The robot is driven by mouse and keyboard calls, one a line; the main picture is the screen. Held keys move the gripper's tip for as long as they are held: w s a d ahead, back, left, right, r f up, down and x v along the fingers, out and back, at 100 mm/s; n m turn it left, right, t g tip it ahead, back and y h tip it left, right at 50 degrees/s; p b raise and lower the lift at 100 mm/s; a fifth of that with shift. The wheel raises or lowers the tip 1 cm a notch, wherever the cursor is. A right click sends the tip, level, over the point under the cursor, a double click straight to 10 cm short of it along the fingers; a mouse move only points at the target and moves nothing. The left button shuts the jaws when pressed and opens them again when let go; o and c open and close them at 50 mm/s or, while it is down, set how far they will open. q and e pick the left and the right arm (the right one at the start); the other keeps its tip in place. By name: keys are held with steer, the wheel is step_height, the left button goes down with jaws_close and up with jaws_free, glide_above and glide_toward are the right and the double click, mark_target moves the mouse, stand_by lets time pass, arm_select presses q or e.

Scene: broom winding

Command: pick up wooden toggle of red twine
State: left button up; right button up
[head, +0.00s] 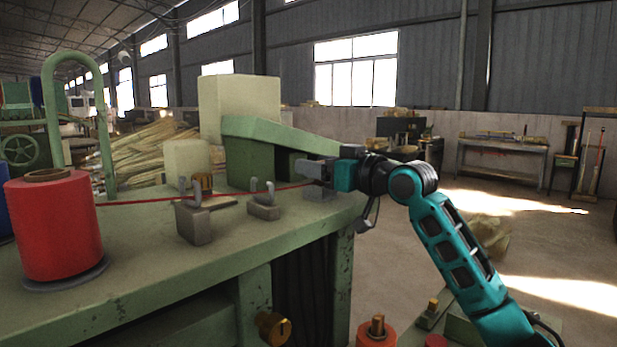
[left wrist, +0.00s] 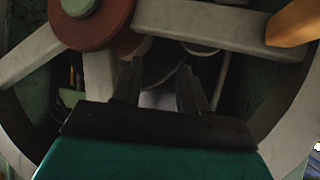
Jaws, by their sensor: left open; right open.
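A red twine (head: 150,200) runs from a large red spool (head: 58,230) on the green bench, past two metal guides, to the fingers of my right gripper (head: 312,170). The gripper is open at the twine's right end, above the bench's right part. The wooden toggle cannot be made out; the fingers may hide it. My left gripper (left wrist: 160,90) shows in the left wrist view, open, with nothing seen between its dark fingers. It is outside the head view.
Metal guides (head: 194,222) and (head: 264,208) stand on the green bench (head: 130,270). A green housing (head: 250,160) is behind them. In the left wrist view, pale wheel spokes (left wrist: 200,22), a red-brown hub (left wrist: 105,28) and a wooden handle (left wrist: 294,22) are close ahead.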

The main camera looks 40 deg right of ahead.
steer(key=shift+s+r, duration=0.15)
steer(key=shift+s, duration=0.15)
jaws_close()
stand_by(0.3)
